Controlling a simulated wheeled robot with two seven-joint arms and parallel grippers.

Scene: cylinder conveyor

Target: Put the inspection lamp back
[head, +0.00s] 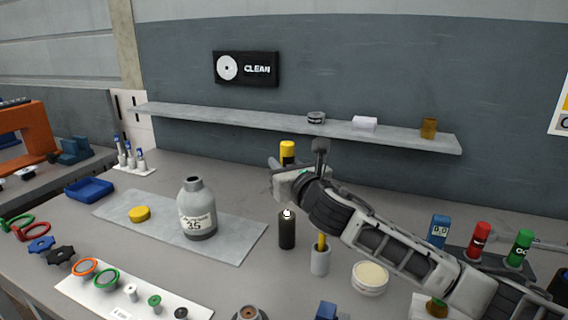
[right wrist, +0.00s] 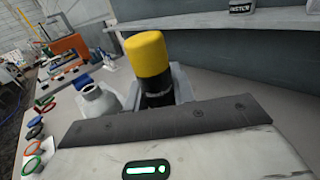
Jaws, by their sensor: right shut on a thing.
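My right gripper (head: 279,168) is over the back of the bench, below the wall shelf. It is shut on a black cylinder with a yellow top (head: 287,149), which appears to be the inspection lamp. In the right wrist view the lamp (right wrist: 147,54) shows its yellow cap and dark body, roughly upright with a slight tilt, with a grey finger beside it. Its lower end is hidden behind the gripper, so I cannot tell whether it touches the bench. My left gripper is not in view.
A grey bottle (head: 197,212) stands on a pale mat (head: 120,207). A black can (head: 287,231), a grey cup (head: 320,261) and a round tub (head: 369,278) stand below my right arm. The shelf (head: 255,123) holds small items. Blue, red and green containers stand at right.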

